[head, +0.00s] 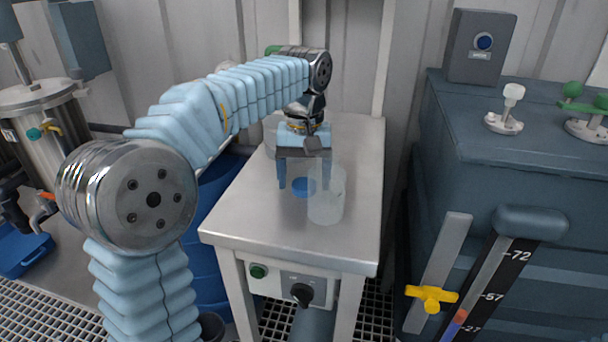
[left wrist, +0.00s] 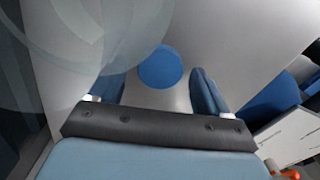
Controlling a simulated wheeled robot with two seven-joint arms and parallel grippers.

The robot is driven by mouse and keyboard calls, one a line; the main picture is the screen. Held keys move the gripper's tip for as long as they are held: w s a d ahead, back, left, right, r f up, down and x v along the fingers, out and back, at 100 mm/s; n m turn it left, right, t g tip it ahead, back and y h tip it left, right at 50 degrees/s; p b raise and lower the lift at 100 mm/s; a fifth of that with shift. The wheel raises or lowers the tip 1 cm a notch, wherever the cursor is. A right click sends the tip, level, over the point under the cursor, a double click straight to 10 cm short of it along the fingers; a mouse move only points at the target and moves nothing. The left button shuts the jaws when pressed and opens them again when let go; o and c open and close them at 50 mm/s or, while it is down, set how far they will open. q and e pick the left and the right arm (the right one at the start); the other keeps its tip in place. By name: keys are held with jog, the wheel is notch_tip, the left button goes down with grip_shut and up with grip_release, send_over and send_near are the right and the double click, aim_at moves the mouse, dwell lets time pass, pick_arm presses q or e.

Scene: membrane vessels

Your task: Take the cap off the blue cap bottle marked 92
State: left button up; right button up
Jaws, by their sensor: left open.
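A round blue cap (head: 300,187) shows low over the steel table, between and below the fingers of my left gripper (head: 304,183). In the left wrist view the blue cap (left wrist: 160,67) is a plain disc just beyond and between the open fingers (left wrist: 158,78), apart from both. I cannot tell whether a bottle is under it; no 92 mark is legible. The left gripper is open, empty and points down. A clear vessel (head: 328,203) stands beside the cap on the right, partly overlapping a finger in the picture. My right gripper is not in view.
The steel table (head: 250,222) has free room in front and to the right. A clear round vessel (left wrist: 75,35) fills the wrist view's upper left, close to the left finger. A dark blue cabinet (head: 500,160) with valves stands right of the table. A blue drum (head: 205,240) stands left.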

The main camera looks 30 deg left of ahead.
aim_at(304, 183)
pick_arm(q)
notch_tip(304, 183, up, 12)
jog(key=p, duration=0.1)
jog(key=shift+r, duration=0.15)
dwell(0.3)
